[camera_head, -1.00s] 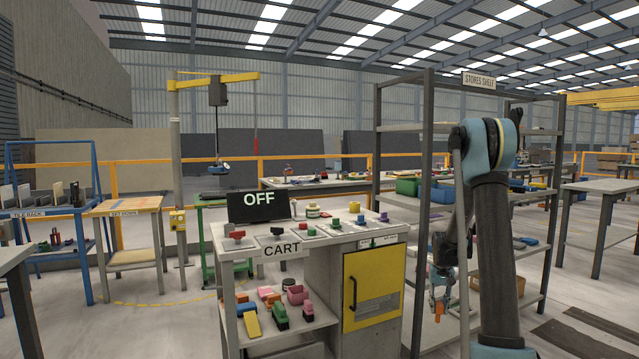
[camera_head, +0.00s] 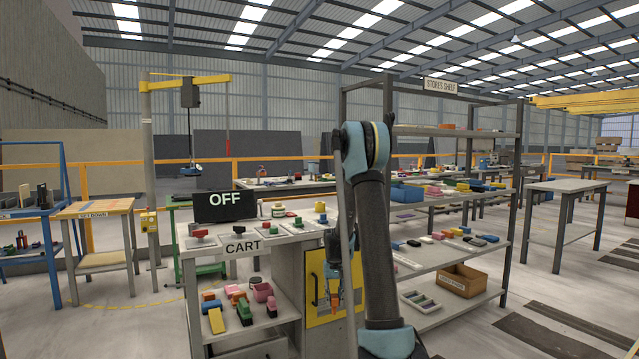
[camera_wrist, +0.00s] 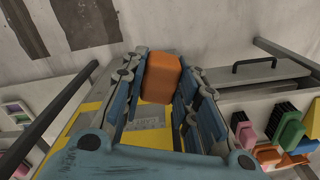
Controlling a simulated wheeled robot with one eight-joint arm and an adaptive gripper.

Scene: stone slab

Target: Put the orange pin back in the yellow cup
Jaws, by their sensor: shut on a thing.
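My gripper (camera_head: 335,290) hangs low in front of the cart's yellow door in the head view. It is shut on the orange pin (camera_wrist: 161,78), which shows as an orange block between the two fingers in the wrist view. The pin also shows as a small orange patch (camera_head: 335,301) below the fingers in the head view. A small yellow thing (camera_head: 320,207) stands on the cart top, above and left of my gripper. It may be the yellow cup, but it is too small to tell.
The cart (camera_head: 243,262) has several coloured pieces on its top and lower shelf. The stores shelf (camera_head: 455,86) stands to the right, with bins, coloured pieces and a cardboard box (camera_head: 466,281).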

